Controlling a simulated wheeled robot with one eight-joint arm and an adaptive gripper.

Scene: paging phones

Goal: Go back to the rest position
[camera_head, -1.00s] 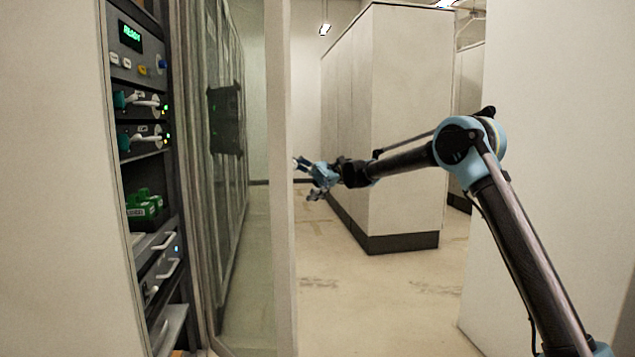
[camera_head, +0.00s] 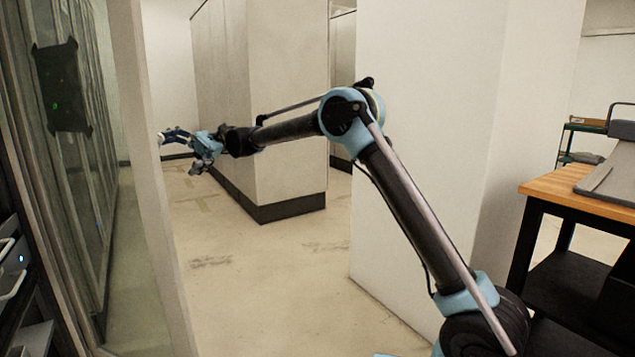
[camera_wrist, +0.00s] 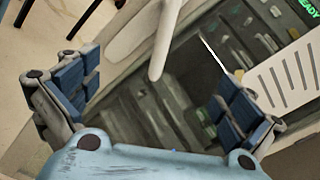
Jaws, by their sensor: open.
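My gripper (camera_head: 180,150) is at the end of my outstretched arm, left of the middle in the head view.
A glass door (camera_head: 75,190) with a pale frame edge (camera_head: 150,190) stands at left. The rack's edge (camera_head: 15,270) shows at lower left. A tall pale cabinet (camera_head: 265,110) and a pale wall (camera_head: 430,150) stand behind my arm. A wooden-topped workbench (camera_head: 560,187) is at right. Floor between is clear.

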